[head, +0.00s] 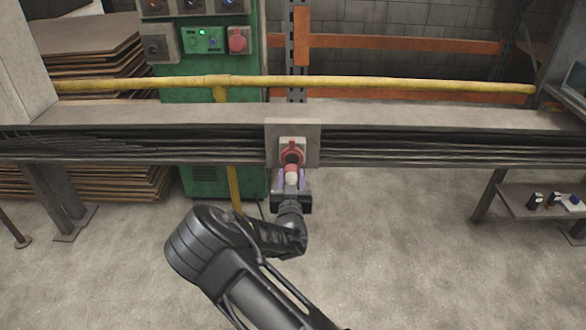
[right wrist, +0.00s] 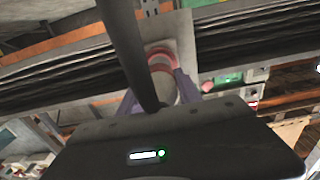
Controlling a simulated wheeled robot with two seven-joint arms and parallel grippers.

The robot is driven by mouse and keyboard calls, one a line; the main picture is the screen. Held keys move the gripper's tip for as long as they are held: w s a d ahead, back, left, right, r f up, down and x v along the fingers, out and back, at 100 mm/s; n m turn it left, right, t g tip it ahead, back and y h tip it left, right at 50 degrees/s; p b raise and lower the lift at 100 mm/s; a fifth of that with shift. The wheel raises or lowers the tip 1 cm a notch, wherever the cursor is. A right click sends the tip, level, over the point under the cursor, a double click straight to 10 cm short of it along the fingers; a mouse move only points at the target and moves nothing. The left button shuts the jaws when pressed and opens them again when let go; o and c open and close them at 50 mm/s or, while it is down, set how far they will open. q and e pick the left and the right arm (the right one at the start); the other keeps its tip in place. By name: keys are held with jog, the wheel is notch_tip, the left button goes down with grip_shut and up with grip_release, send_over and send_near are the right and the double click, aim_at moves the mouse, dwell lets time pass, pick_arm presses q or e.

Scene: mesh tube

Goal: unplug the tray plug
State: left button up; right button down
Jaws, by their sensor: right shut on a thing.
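The tray plug (head: 291,170) is red with a pale rounded end. It meets the red socket (head: 292,153) on a white box, fixed to a grey plate on the front of the cable tray (head: 400,115). I cannot tell whether plug and socket are still joined. My right gripper (head: 291,179) comes from below, its purple-grey fingers shut on either side of the plug. In the right wrist view the plug (right wrist: 164,84) shows between the fingers, partly hidden by a dark bar. My left gripper is not in view.
A yellow pipe (head: 380,86) runs along behind the tray. A green machine (head: 215,45) with buttons stands behind, left of the plug. Stacked boards (head: 90,50) stand at the left. A low shelf (head: 530,203) with small items is at the right. The floor below the tray is clear.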

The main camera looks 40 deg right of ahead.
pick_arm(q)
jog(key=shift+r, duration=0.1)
pick_arm(e)
jog(key=shift+s+a, duration=0.3)
jog(key=shift+s, duration=0.15)
jog(key=s+a+r+n+t+y, duration=0.1)
jog(key=a+r+y, duration=0.1)
jog(key=a+r, duration=0.3)
jog(key=a+r+n+t+y, duration=0.1)
jog(key=a+r, duration=0.4)
jog(key=a, duration=0.8)
jog(key=s+a+r+n+y, duration=0.1)
jog(key=a+r+n+y, duration=0.1)
jog(key=a+r, duration=0.3)
jog(key=a, duration=0.4)
jog(key=shift+s+r+t+y, duration=0.2)
jog(key=shift+s+t+y, duration=0.1)
jog(key=shift+s+t, duration=0.1)
jog(key=shift+d, duration=0.1)
